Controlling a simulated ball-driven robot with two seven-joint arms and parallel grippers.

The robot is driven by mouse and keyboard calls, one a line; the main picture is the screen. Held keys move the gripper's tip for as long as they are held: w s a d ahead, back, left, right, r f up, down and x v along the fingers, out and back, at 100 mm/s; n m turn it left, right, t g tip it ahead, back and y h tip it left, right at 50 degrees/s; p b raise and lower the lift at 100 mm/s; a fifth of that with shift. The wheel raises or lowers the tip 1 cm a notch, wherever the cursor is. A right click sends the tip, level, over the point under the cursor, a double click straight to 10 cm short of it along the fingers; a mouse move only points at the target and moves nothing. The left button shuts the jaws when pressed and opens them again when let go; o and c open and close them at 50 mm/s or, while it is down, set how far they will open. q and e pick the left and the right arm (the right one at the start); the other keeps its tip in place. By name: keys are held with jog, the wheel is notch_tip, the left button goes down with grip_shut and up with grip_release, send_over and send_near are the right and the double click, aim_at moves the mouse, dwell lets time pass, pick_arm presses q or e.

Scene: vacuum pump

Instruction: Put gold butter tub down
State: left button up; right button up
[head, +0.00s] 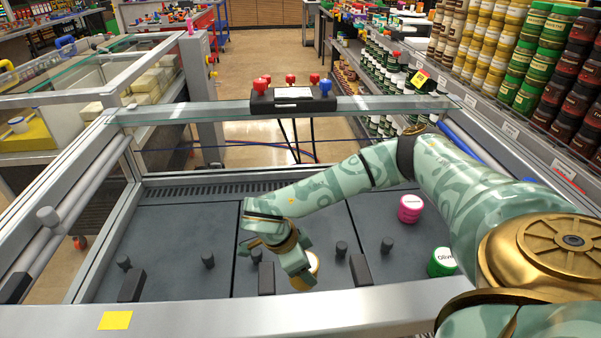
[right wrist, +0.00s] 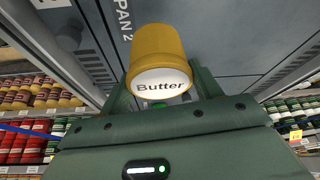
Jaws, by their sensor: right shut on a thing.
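The gold butter tub (head: 313,268) is at my right gripper over the middle dark pan, mostly hidden behind the fingers in the head view. In the right wrist view the tub (right wrist: 158,52) shows a gold side and a white end reading "Butter". My right gripper (head: 301,270) is shut on it, with one green finger on each side, as the right wrist view (right wrist: 160,88) shows. I cannot tell whether the tub touches the pan floor. My left gripper is not in view.
A pink tub (head: 410,209) and a green olive tub (head: 442,262) stand in the right pan. Dark knobs (head: 341,249) and blocks (head: 361,270) stand near the front metal rail (head: 230,309). The left pan (head: 170,225) has clear floor behind its knobs.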

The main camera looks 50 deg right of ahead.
notch_tip(320, 180, down, 5)
jog(key=shift+s+f+b, duration=0.1)
jog(key=shift+f+b, duration=0.1)
jog(key=shift+b, duration=0.9)
jog(key=shift+r, duration=0.1)
jog(key=o, duration=1.2)
jog(key=shift+c, duration=0.2)
jog(key=p+v, duration=0.4)
jog(key=v, duration=0.8)
jog(key=shift+p, duration=0.4)
